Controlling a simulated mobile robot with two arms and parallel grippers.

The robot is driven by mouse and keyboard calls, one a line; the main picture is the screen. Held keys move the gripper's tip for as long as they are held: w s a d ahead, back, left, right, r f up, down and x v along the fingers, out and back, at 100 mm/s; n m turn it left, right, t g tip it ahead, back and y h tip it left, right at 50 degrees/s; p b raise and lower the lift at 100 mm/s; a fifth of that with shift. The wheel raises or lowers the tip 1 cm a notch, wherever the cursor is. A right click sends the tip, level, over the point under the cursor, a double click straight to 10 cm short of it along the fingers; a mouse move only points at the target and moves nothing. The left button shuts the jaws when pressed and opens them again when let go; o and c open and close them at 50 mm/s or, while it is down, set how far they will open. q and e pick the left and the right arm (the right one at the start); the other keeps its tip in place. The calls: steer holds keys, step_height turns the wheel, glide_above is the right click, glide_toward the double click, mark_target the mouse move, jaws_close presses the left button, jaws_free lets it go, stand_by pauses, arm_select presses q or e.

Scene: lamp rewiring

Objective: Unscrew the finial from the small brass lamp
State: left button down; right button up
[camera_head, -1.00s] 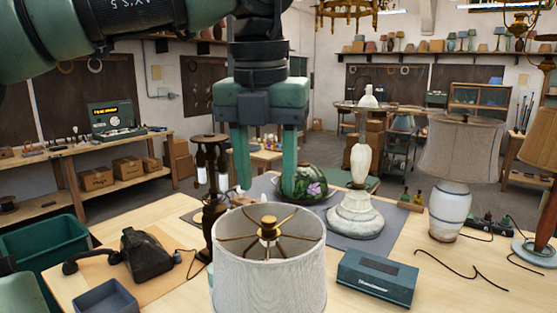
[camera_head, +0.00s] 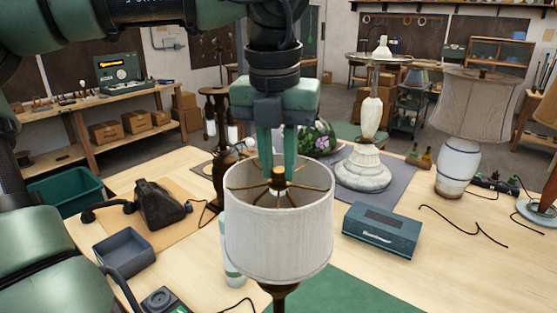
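The small brass lamp stands at the front middle with its pale drum shade (camera_head: 279,235) and part of its dark brass stem (camera_head: 286,296) showing. Brass spokes inside the shade meet at the finial (camera_head: 278,174) at the top centre. My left gripper (camera_head: 277,168) points straight down from above, its two green fingers close together with their tips at the finial's sides. It appears shut on the finial, though the tips partly hide the contact. The finial is at the spoke hub. My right gripper is not in view.
A teal box (camera_head: 381,232) lies right of the shade, and a white bottle (camera_head: 233,250) stands close behind its left side. A grey tray (camera_head: 124,252), a black telephone (camera_head: 160,203), a white stone lamp (camera_head: 365,170) and a blue-banded lamp (camera_head: 456,165) also stand on the table.

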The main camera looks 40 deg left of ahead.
arm_select(q)
steer(key=c, duration=1.9)
jaws_free()
steer(key=shift+c, duration=0.2)
jaws_close()
steer(key=n+b, duration=0.2)
steer(key=n, duration=0.1)
steer(key=shift+a+f, duration=0.15)
steer(key=shift+f, duration=0.05)
steer(key=shift+r+n+g+y, duration=0.25)
steer(key=shift+n+g+y, duration=0.05)
steer(key=shift+n, duration=0.7)
steer(key=shift+d+n+p, duration=0.35)
steer(key=shift+n, duration=0.75)
steer(key=shift+w+a+n, duration=0.1)
steer(key=shift+a+n, duration=0.05)
steer(key=shift+n, duration=0.25)
steer(key=shift+a, duration=0.1)
